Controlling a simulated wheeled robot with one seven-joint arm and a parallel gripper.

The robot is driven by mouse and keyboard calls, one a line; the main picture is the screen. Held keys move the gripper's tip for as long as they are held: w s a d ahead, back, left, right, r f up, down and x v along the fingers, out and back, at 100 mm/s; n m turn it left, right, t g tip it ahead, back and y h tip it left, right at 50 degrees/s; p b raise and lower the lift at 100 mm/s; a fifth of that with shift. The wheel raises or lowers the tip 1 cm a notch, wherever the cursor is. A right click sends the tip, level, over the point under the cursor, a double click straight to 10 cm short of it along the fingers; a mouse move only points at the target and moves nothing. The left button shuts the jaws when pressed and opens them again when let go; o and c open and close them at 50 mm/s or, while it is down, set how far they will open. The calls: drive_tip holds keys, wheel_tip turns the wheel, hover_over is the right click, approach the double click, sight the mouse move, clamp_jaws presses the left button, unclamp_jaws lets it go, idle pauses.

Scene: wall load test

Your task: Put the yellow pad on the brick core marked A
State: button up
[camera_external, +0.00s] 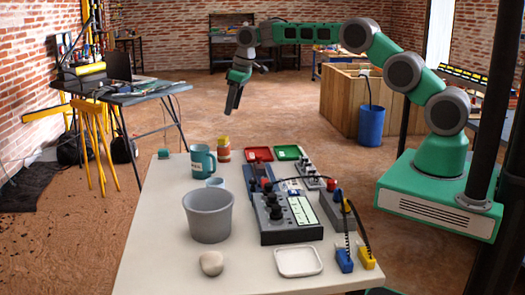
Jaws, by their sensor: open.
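My gripper (233,100) hangs in the air beyond the far end of the white table (160,235), pointing down. It is open, with nothing visible between its fingers, and touches nothing. A small yellow piece (365,260) sits at the table's front right corner, beside a similar blue piece (344,261); dark cords run up from both. I cannot tell if the yellow piece is the yellow pad. I cannot make out any brick core or a letter A. A red tray (259,154) and a green tray (288,152) lie at the table's far end.
A grey bucket (208,217), a teal mug (202,160), a jar (223,150) and a pale stone (211,263) stand on the left side. A black knobbed device (285,235) fills the middle. A white tray (298,262) is in front. The far left tabletop is mostly clear.

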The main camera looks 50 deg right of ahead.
drive_tip(key=s+d+r+m, duration=0.1)
drive_tip(key=s+d+r, duration=0.1)
drive_tip(key=s+r, duration=0.6)
drive_tip(key=s+d+r+m, duration=0.15)
drive_tip(key=s+r, duration=0.25)
drive_tip(key=s, duration=0.7)
drive_tip(key=s+d+f+m, duration=0.1)
drive_tip(key=s+f, duration=0.2)
drive_tip(key=s, duration=0.7)
drive_tip(key=s+d+f+t+h, duration=0.1)
drive_tip(key=s+d+f, duration=0.1)
drive_tip(key=s, duration=0.9)
drive_tip(key=shift+d+f+m, duration=0.2)
drive_tip(key=shift+f+m, duration=0.15)
drive_tip(key=shift+f, duration=0.45)
